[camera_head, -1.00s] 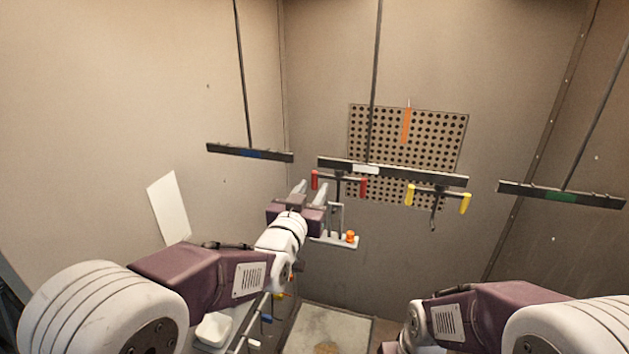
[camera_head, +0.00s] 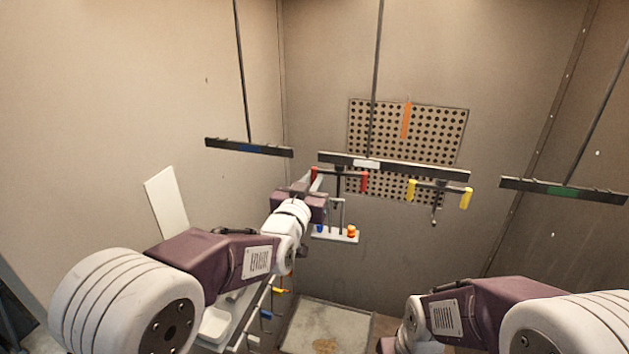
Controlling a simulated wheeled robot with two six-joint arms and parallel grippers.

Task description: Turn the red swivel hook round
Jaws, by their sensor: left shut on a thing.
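The red swivel hook (camera_head: 364,181) hangs under the left part of the middle black bar (camera_head: 395,167). It has a crossbar with a red grip at each end and a dark stem below. My left gripper (camera_head: 312,181) is at its left end, shut on the left red grip, which the jaws partly hide. The right red grip is free and hangs clear. My right arm comes in at the lower right, but its gripper is out of view.
A yellow-gripped swivel hook (camera_head: 464,198) hangs right of the red one. A small white tray (camera_head: 336,236) with blue and orange pieces hangs below. Bars with blue (camera_head: 250,148) and green (camera_head: 560,190) labels hang at either side. A perforated panel (camera_head: 440,135) is behind.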

